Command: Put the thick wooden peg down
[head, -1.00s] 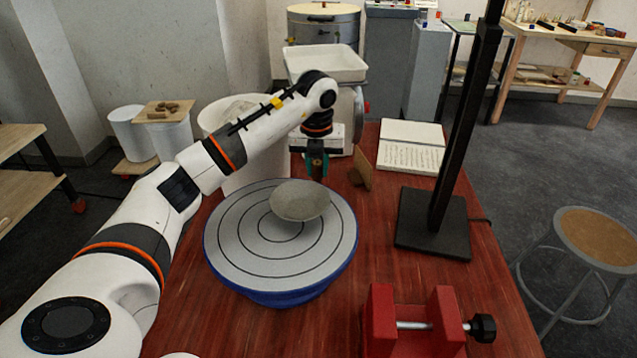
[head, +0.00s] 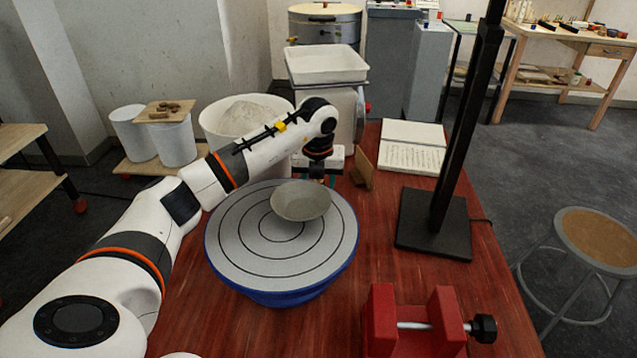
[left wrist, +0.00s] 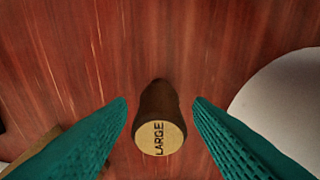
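The thick wooden peg (left wrist: 161,132) shows in the left wrist view as a dark brown cylinder with a pale end marked "LARGE". It appears upright on the red tabletop. My left gripper (left wrist: 160,103) has its two green fingers on either side of the peg, with a narrow gap at each side, so it is open around it. In the head view my left gripper (head: 317,176) is low behind the grey bowl, and the peg is hidden there. My right gripper is not in view.
The grey bowl (head: 301,203) rests above the blue-rimmed turntable (head: 245,245) in front of my left gripper. A small wooden stand (head: 362,168), an open book (head: 411,157) and a black lamp stand (head: 433,225) are to the right. A red vise (head: 415,325) is nearest.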

